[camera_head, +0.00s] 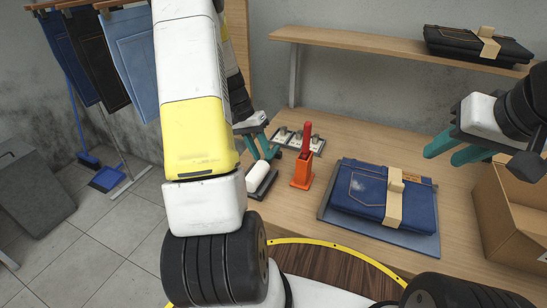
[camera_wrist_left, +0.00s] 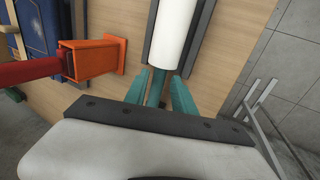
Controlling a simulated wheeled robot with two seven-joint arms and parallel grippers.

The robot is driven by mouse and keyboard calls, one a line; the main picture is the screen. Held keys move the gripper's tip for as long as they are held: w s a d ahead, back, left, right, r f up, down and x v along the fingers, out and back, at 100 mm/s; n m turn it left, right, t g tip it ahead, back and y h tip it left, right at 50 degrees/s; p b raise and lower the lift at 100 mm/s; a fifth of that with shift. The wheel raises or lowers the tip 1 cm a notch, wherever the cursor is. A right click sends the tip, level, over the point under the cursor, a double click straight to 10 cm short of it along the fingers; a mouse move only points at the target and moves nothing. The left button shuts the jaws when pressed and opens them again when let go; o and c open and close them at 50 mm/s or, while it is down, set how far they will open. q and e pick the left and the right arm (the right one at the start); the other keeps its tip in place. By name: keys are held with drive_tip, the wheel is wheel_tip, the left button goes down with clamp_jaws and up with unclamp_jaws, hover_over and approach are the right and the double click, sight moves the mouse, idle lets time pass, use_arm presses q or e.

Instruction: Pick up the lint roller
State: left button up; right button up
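The lint roller (camera_head: 256,176) has a white cylinder and lies on a dark, narrow tray (camera_head: 264,188) on the table, left of the orange holder. In the left wrist view the white roller (camera_wrist_left: 172,35) is straight ahead, with a teal-grey handle (camera_wrist_left: 156,86) pointing back toward me. My left gripper (camera_head: 262,150) is just behind the roller in the head view. Its teal fingers (camera_wrist_left: 158,92) are apart, on either side of the handle; whether they touch it is unclear. My right gripper (camera_head: 457,150) is open and empty above the table at the right.
An orange holder (camera_head: 302,172) with a red-handled tool (camera_head: 306,137) stands close beside the left gripper. Folded jeans (camera_head: 368,192) lie on a grey board to its right. A cardboard box (camera_head: 515,222) is at the right. A shelf (camera_head: 375,47) runs above the back.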

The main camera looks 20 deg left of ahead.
use_arm(q)
drive_tip(key=shift+x, duration=1.25)
clamp_jaws()
drive_tip(key=shift+r, duration=0.45)
drive_tip(key=r, duration=0.3)
drive_tip(key=shift+s+d, duration=0.15)
drive_tip(key=shift+s, duration=0.05)
drive_tip(key=s+d, duration=0.3)
drive_tip(key=s, duration=0.4)
drive_tip(key=s+d+r, duration=0.1)
drive_tip(key=s+d, duration=0.3)
drive_tip(key=s, duration=0.2)
drive_tip(key=shift+s, duration=0.4)
